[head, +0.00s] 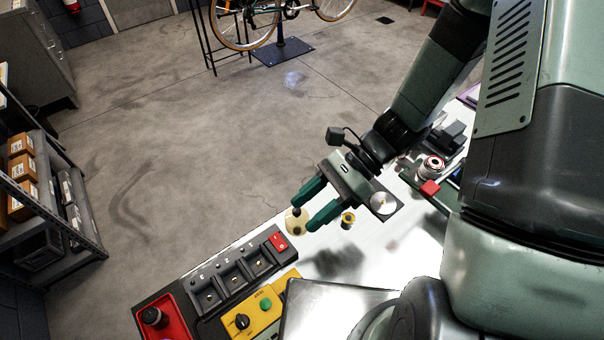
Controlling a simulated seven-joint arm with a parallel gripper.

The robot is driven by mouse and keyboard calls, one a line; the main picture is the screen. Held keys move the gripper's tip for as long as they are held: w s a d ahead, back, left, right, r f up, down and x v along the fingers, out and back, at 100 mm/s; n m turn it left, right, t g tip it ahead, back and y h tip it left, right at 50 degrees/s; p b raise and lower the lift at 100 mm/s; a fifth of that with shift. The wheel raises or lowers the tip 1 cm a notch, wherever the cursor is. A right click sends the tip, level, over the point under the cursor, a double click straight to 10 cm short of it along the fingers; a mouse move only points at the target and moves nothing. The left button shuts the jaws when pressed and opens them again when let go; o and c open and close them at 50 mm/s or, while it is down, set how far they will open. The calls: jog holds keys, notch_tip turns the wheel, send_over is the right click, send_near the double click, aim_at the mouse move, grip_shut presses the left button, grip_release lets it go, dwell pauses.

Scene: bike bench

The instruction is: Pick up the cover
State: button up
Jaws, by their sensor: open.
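My gripper (304,218) is open and low over the white bench top, its two green fingers pointing down and to the left. A small cream, rounded piece (297,224) with dark spots shows at the fingertips, partly hidden by them. It may be the cover, but I cannot tell for sure. I also cannot tell whether the fingers touch it.
A grey socket strip with a red switch (279,241), a yellow control box (254,310) and a red box with a black knob (152,316) stand left of the gripper. A spool (432,166) and a red block (429,188) lie to the right. The bench edge is close behind the fingers.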

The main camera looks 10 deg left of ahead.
notch_tip(320, 180, down, 3)
jog(key=m+t+y, duration=0.4)
jog(key=y, duration=0.2)
jog(key=m+t+y, duration=0.1)
jog(key=m+t, duration=0.6)
jog(key=t, duration=0.4)
send_near(301, 214)
jog(key=x, duration=0.2)
jog(key=r+x, duration=0.1)
jog(key=x, duration=0.2)
jog(key=shift+w+a+r, duration=0.1)
jog(key=shift+a, duration=0.1)
jog(key=shift+w+a+f, duration=0.3)
jog(key=shift+a+f, duration=0.1)
jog(key=shift+a, duration=0.3)
jog(key=shift+x, duration=2.95)
jog(key=shift+c, duration=0.5)
grip_shut()
